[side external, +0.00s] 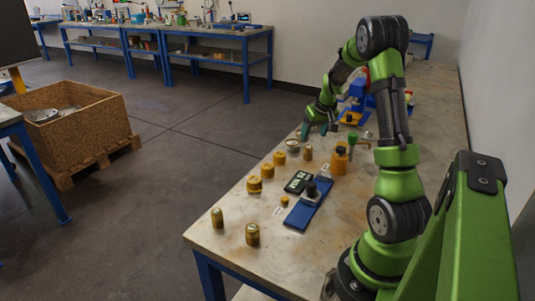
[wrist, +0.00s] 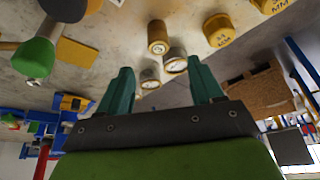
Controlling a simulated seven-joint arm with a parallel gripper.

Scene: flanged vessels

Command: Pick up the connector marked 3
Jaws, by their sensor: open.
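Several brass and yellow connectors stand along the table's left side. In the side external view they include a silver-topped one (side external: 292,146), a slim brass one (side external: 308,153), yellow ones (side external: 279,158), (side external: 267,170), (side external: 254,184) and two brass ones near the front (side external: 217,218), (side external: 252,235). The number 3 is not readable on any of them. My gripper (side external: 306,131) is above the far end of this row. In the wrist view its teal fingers (wrist: 160,66) are apart and empty. A brass connector (wrist: 158,37) and two pale-topped ones (wrist: 175,60), (wrist: 150,78) show between and beyond the fingertips.
A blue tray (side external: 301,216) with a dark knob, a black display device (side external: 297,182) and a small yellow piece (side external: 284,201) lie mid-table. An orange bottle (side external: 340,158) and a green-topped item (side external: 353,140) stand right of the row.

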